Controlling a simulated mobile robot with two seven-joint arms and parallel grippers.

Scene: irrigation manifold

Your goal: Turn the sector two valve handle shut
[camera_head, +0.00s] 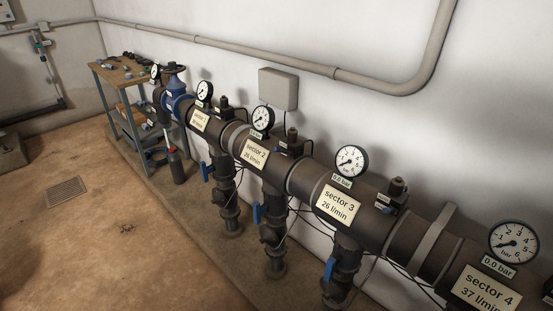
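The sector two label (256,154) sits on the dark horizontal manifold pipe, in the middle of the head view. Below it a branch pipe (274,203) drops toward the floor. The sector two valve handle (257,214) is a small blue lever on the left side of this branch. It appears upright, roughly in line with the branch pipe. A round gauge (263,118) stands above the label; its reading is too small to tell. Neither of my grippers is in view.
Similar blue handles hang at sector one (205,172) and sector three (329,269). Thin black cables loop between the branches. A workbench (128,74) with tools stands at the back left. The brown floor (110,240) left of the manifold is mostly clear, with a drain grate (66,192).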

